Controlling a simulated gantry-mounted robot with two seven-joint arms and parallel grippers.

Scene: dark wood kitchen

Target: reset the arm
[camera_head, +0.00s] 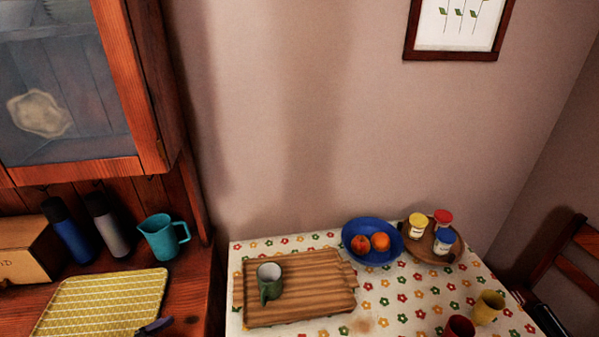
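A black shape (548,320) at the lower right, beside the table, is also unclear.
The flowered table (390,320) bears a wooden board (325,290) with a green mug (269,285), a blue fruit bowl (358,229), a round tray (445,257) with jars, and red (459,328) and yellow (488,307) cups. A teal pitcher (160,238) stands on the left counter.

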